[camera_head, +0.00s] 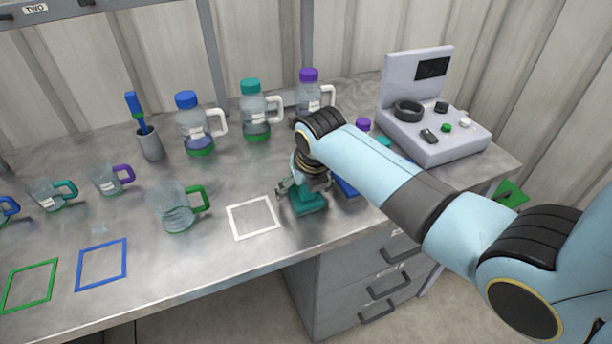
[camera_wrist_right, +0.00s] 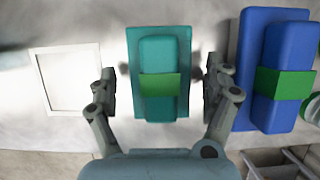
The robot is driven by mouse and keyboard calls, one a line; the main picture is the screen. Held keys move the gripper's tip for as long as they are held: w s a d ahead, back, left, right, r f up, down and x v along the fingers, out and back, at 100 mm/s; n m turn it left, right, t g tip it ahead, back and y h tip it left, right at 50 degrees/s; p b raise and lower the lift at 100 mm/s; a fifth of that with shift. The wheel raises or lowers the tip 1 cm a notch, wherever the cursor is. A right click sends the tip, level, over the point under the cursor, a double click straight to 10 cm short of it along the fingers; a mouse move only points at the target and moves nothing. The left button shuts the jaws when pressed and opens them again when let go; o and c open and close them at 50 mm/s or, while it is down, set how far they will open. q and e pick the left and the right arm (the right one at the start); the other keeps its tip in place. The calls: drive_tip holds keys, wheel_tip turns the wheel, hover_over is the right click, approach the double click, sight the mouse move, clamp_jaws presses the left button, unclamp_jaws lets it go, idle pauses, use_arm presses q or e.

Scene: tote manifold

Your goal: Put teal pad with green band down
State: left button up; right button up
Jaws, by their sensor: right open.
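The teal pad with the green band (camera_head: 307,202) sits on the metal bench, just right of the white square outline. My right gripper (camera_head: 303,187) is over it, with its fingers pointing down. In the right wrist view the teal pad (camera_wrist_right: 160,52) lies between the two fingers (camera_wrist_right: 160,88), its green band across the middle. The fingers stand apart from it, with a gap on each side, so the gripper is open. My left gripper is in neither view.
A blue pad with a green band (camera_wrist_right: 262,60) lies close to the right of the teal pad. The white outline (camera_head: 253,218) is empty. A clear green-handled jug (camera_head: 176,208) stands left of it. A grey control box (camera_head: 430,135) stands at the back right. The bench's front edge is near.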

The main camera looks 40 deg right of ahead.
drive_tip(key=v, duration=1.1)
drive_tip(key=shift+s+p, duration=0.2)
drive_tip(key=shift+p, duration=0.15)
drive_tip(key=shift+r, duration=0.15)
drive_tip(key=shift+a, duration=0.1)
